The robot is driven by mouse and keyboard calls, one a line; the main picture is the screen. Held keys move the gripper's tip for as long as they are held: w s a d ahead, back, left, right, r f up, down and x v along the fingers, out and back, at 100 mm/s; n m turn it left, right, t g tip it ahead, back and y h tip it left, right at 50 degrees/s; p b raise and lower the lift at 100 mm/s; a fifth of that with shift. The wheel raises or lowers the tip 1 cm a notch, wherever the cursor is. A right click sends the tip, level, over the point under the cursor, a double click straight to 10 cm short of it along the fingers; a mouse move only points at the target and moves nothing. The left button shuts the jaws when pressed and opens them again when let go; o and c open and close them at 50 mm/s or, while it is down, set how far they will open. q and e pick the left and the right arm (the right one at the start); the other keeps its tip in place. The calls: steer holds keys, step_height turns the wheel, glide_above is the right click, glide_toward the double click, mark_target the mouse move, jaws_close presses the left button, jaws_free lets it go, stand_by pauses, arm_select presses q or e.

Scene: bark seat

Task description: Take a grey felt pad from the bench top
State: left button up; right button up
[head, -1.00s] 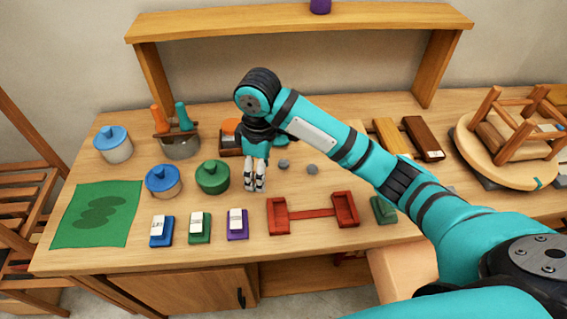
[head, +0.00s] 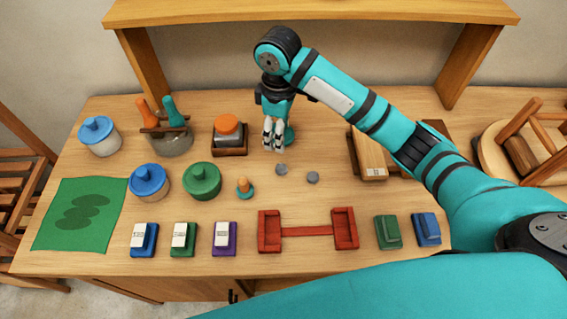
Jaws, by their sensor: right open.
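Two small grey felt pads lie apart on the bench top (head: 330,205) in the head view. The left pad (head: 281,169) is just below my right gripper, and the other pad (head: 313,177) is a little to its right. My right gripper (head: 273,146) points down, open and empty, slightly behind and left of the pads, and appears to be above the bench. It partly hides a teal object (head: 290,135) behind it. My left gripper is not in view.
A red two-ended holder (head: 307,231) stands in front of the pads. A wooden block (head: 368,158) and an upturned stool (head: 520,150) are to the right.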

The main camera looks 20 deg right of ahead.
steer(key=p, duration=0.2)
glide_above(281, 168)
step_height(281, 168, down, 9)
steer(key=shift+a+f, duration=0.1)
steer(key=shift+f, duration=0.35)
step_height(281, 168, down, 4)
steer(key=shift+r+p, duration=0.15)
steer(key=shift+p, duration=0.55)
steer(key=shift+w+f, duration=0.1)
steer(key=shift+f, duration=0.35)
steer(key=c, duration=0.8)
